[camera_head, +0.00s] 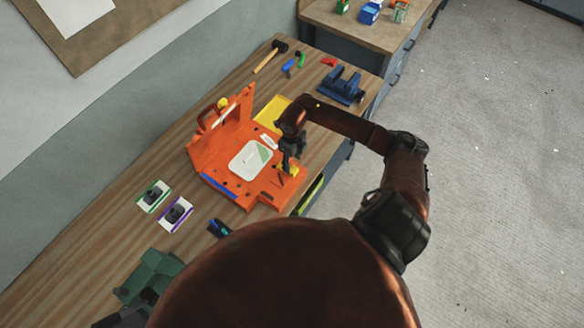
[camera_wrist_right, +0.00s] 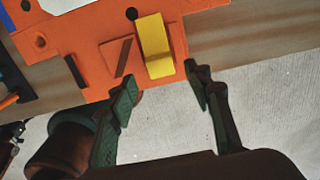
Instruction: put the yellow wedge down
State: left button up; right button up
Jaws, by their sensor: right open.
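The yellow wedge (camera_wrist_right: 153,45) lies on the orange mould (camera_wrist_right: 98,72), near its edge, in the right wrist view. In the head view the wedge (camera_head: 293,171) shows only as a small yellow patch just below my right gripper (camera_head: 290,160). In the wrist view my right gripper (camera_wrist_right: 164,88) is open, its fingers wide apart, with nothing between the tips. The wedge lies beyond the fingertips, apart from them. The orange mould (camera_head: 232,188) sits on the wooden bench with an upright panel at its back left. My left gripper is not in view.
A white and green piece (camera_head: 250,160) lies on the mould. A yellow tray (camera_head: 272,110) and blue vise (camera_head: 340,85) stand beyond it on the bench (camera_head: 190,130). Two small framed items (camera_head: 154,196) and a dark green object (camera_head: 152,272) are nearer. Floor lies right.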

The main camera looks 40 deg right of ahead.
aim_at(292, 169)
notch_tip(292, 169, up, 7)
jog(key=b, duration=0.1)
jog(key=shift+b, duration=0.3)
